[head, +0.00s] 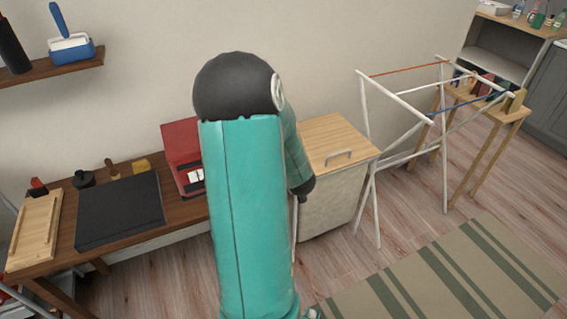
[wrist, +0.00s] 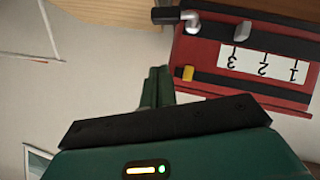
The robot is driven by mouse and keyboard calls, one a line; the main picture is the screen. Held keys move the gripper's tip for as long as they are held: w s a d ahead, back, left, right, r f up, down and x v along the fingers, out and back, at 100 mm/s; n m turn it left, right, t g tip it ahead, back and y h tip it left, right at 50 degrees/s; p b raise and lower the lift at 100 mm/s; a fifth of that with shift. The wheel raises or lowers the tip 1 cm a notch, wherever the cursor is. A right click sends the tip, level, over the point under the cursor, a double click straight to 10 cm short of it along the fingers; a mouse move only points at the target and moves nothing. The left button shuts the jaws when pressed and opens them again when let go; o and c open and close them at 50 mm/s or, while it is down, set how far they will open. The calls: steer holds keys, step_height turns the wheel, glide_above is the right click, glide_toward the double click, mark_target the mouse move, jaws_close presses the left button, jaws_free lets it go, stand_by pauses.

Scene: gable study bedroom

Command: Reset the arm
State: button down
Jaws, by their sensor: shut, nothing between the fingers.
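My gripper (wrist: 157,88) shows in the wrist view as two dark green fingers held together, with nothing between them. The fingertips are beside a red device (wrist: 190,58) with a white label numbered 1, 2 and 3, a yellow knob and a grey lever. I cannot tell whether they touch it. In the head view my raised teal arm stands in the middle and hides part of the same red device (head: 180,143) on the wooden bench (head: 190,212). I cannot make out the gripper there.
The bench also holds a black flat case (head: 120,212) and a wooden tray (head: 35,228). A lidded bin (head: 335,205) and a white drying rack (head: 366,130) stand right of my arm. A wall shelf (head: 50,72) is upper left. A striped rug (head: 440,275) lies on clear floor.

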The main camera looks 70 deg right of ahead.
steer(key=shift+v, duration=0.8)
steer(key=shift+s, duration=0.1)
steer(key=shift+r, duration=0.1)
